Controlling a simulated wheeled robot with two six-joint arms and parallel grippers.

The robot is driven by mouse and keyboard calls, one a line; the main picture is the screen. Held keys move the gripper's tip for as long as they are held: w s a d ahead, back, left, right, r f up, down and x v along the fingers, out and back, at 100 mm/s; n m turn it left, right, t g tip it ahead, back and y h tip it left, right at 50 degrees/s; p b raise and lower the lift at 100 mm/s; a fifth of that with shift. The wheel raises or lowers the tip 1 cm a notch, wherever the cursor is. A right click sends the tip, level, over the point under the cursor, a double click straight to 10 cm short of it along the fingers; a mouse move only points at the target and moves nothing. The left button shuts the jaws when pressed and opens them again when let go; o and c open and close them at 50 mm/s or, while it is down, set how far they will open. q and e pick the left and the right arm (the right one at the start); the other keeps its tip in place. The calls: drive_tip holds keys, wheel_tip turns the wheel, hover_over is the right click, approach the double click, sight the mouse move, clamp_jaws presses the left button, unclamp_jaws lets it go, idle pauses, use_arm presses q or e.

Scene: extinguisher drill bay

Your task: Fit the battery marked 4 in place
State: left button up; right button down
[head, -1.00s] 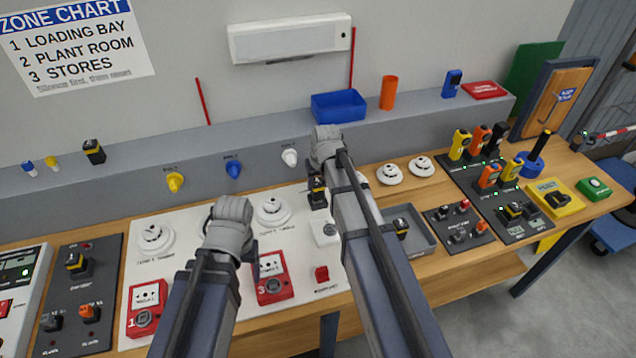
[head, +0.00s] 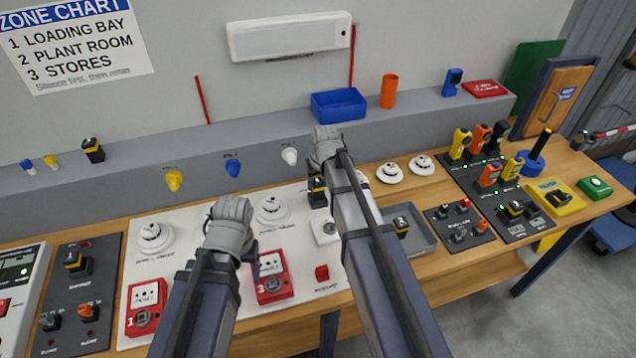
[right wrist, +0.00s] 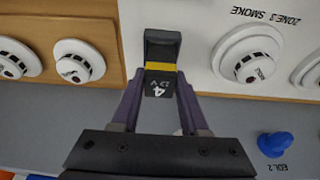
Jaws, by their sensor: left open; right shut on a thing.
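The battery marked 4 (right wrist: 158,88) is black with a yellow band; in the right wrist view its 4 and 12 V marking face the camera. My right gripper (right wrist: 159,80) is shut on it, one purple finger on each side. In the head view the battery (head: 317,193) shows just below my right wrist, over the white panel's right edge, above a small white unit (head: 325,231). Whether it touches anything cannot be told. My left gripper (head: 246,250) is over the white panel beside a red call point marked 3 (head: 271,278); it is open, its fingers mostly hidden behind the wrist.
Similar black-and-yellow batteries are in the grey tray (head: 421,241), on the back ledge (head: 93,150) and on the left dark panel (head: 76,262). White detectors (head: 272,210) stand on the white panel (head: 205,262). Dark charger panels (head: 482,182) fill the bench's right.

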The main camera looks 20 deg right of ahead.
use_arm(q)
drive_tip(key=shift+f+b, duration=1)
drive_tip(key=shift+f, duration=0.05)
use_arm(e)
drive_tip(key=shift+f, duration=1.05)
